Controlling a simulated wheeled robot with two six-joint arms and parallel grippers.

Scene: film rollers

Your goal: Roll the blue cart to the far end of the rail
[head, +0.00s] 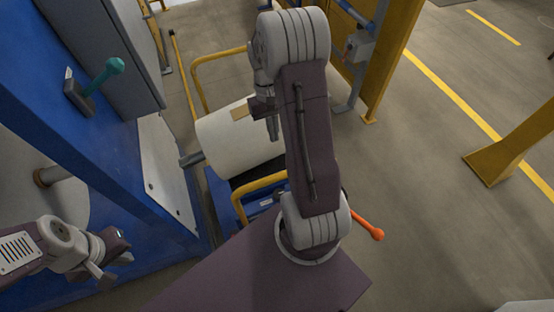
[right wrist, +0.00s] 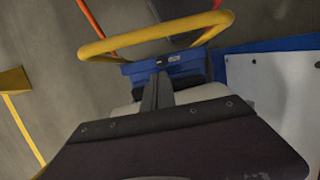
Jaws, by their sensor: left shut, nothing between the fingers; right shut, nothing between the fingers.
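The blue cart (head: 262,208) stands beside the blue machine, mostly hidden under a white film roll (head: 235,138) and my right arm. A yellow handle (head: 254,184) rises at its near end. In the right wrist view the blue cart (right wrist: 165,64) lies past the fingers, with the yellow handle (right wrist: 150,36) across it. My right gripper (head: 268,124) is shut and empty, over the film roll; it also shows in the right wrist view (right wrist: 157,92). I cannot tell whether it touches the roll. My left gripper (head: 108,262) is shut and empty at the lower left, away from the cart.
The blue machine (head: 90,150) with a teal-handled lever (head: 104,76) fills the left. An orange-tipped lever (head: 368,228) sticks out right of my arm. Yellow posts (head: 385,65) stand behind. I cannot clearly make out the rail.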

